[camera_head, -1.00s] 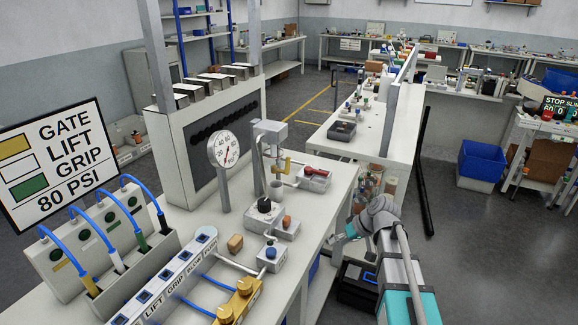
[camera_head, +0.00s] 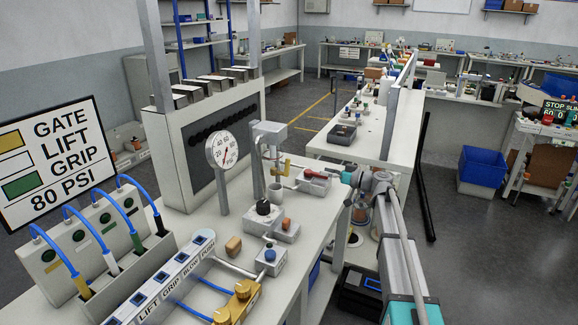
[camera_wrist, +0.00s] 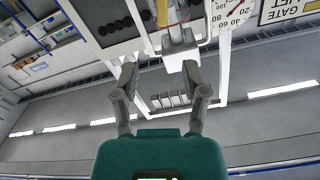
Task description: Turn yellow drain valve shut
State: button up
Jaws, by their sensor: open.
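A yellow valve part (camera_head: 284,165), which I take for the drain valve, sits on a grey stand (camera_head: 269,133) on the white bench. It seems to show also at the top of the wrist view (camera_wrist: 162,13). Its exact handle position is too small to tell. My gripper (camera_wrist: 160,74) is open and empty, with its two grey fingers spread below the valve in the wrist picture, apart from it. In the head view my teal gripper (camera_head: 346,177) is at the bench's right edge, right of the stand, its fingers hard to make out.
A box with a red handle (camera_head: 313,176) lies between the stand and my gripper. A round gauge (camera_head: 221,150) stands left of the stand. A black-knobbed block (camera_head: 264,208), a blue-knobbed block (camera_head: 270,255) and brass-coloured fittings (camera_head: 243,289) are nearer on the bench.

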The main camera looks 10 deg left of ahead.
jog(key=shift+a, duration=0.15)
jog(key=x, duration=1.3)
jog(key=shift+a, duration=0.25)
